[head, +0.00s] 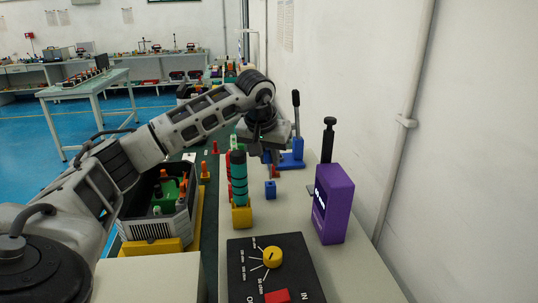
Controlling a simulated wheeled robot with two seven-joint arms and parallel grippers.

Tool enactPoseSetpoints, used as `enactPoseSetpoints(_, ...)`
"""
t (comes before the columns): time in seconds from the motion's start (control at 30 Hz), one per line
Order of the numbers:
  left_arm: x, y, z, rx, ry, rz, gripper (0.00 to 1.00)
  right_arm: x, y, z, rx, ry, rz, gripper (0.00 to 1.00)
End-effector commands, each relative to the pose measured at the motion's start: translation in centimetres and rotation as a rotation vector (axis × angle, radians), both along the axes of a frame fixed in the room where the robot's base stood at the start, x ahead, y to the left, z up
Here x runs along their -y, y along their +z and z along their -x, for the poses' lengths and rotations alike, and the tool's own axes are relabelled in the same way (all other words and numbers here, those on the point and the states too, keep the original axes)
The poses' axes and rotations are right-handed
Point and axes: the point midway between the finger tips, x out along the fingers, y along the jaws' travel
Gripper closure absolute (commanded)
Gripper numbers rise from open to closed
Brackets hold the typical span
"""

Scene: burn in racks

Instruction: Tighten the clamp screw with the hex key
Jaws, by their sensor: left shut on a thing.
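My left gripper (263,143) is over the far part of the bench, pointing down, beside a blue fixture with an upright black lever (296,125). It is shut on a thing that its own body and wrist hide. I cannot make out a hex key or a clamp screw. The blue fixture (292,160) may be the clamp, but I cannot tell. Whether the gripper or its load touches the fixture is also unclear. My right gripper is not in view.
A teal and black cylinder (238,180) stands in a yellow block (242,217). A grey bin (150,229) is left. The wall bounds the right.

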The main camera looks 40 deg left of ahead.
Motion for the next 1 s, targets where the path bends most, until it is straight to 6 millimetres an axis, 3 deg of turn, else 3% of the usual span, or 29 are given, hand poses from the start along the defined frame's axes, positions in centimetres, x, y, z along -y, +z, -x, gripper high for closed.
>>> enactPoseSetpoints(1.0,0.0,-1.6,0.0,0.001,0.001,0.0,1.0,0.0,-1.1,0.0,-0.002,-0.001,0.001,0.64)
